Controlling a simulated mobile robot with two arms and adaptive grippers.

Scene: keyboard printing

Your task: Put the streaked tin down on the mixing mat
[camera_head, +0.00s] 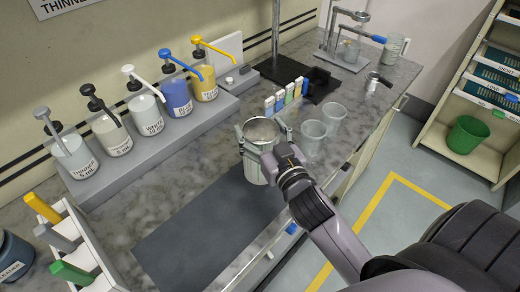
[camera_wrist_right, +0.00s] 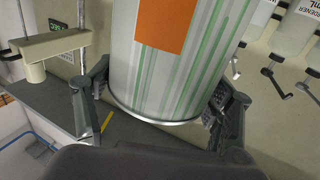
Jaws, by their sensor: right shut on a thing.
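The streaked tin (camera_head: 256,170) is an open, pale metal can, upright at the right end of the mixing mat in the head view. In the right wrist view the tin (camera_wrist_right: 185,65) shows green streaks and an orange patch. My right gripper (camera_head: 264,143) is shut on the tin, a finger on each side. The mixing mat (camera_head: 190,243) is a flat dark grey rectangle at the front of the counter, its middle and left bare. I cannot tell whether the tin's base touches the mat. My left gripper is not in view.
Two clear cups (camera_head: 312,138) stand right of the tin. Small coloured-label bottles (camera_head: 288,97) stand behind it. Several pump bottles (camera_head: 176,97) line a grey ledge at the back. A white rack (camera_head: 92,243) with coloured-handled tools is at the left.

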